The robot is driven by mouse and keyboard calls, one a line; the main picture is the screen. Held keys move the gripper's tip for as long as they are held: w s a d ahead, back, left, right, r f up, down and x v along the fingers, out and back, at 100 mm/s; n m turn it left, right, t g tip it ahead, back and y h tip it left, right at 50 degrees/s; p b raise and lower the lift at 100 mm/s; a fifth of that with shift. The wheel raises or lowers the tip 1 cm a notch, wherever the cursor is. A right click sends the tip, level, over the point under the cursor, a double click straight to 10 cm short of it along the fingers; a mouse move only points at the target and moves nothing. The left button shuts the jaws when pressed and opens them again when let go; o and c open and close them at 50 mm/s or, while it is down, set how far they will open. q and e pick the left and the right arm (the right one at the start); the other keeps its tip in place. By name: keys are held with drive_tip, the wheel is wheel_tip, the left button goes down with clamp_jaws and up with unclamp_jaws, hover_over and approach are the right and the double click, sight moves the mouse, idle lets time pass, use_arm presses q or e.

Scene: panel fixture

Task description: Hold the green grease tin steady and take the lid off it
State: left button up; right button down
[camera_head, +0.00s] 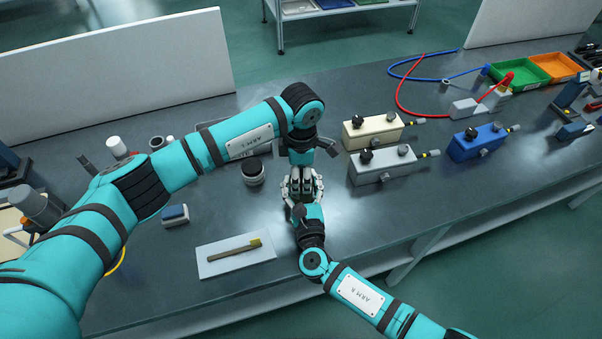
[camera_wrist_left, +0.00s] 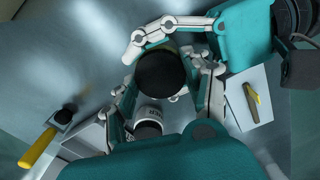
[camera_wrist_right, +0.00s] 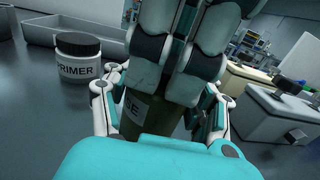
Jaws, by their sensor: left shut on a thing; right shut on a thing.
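The grease tin shows in the right wrist view as a dark green body (camera_wrist_right: 145,117) with a partly visible label. My right gripper (camera_head: 301,196) comes from the near side and is shut around that body. My left gripper (camera_head: 301,174) points down from above and is shut at the top of the tin. In the left wrist view a dark round lid (camera_wrist_left: 161,73) sits between the fingers of both grippers. The left fingers hide the join between lid and tin, so I cannot tell whether the lid is seated or loose.
A PRIMER jar (camera_wrist_right: 78,57) with a black cap stands close by; in the head view the jar (camera_head: 253,174) is left of the grippers. A white board (camera_head: 225,262) with a brush lies in front. Grey (camera_head: 383,165) and cream (camera_head: 372,131) boxes stand to the right.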

use_arm(q)
drive_tip(key=n, duration=0.2)
drive_tip(key=shift+n, duration=0.3)
drive_tip(key=shift+w, duration=0.1)
drive_tip(key=o, duration=1.3)
drive_tip(key=shift+r, duration=2.25)
use_arm(e)
drive_tip(key=shift+c, duration=1.4)
unclamp_jaws()
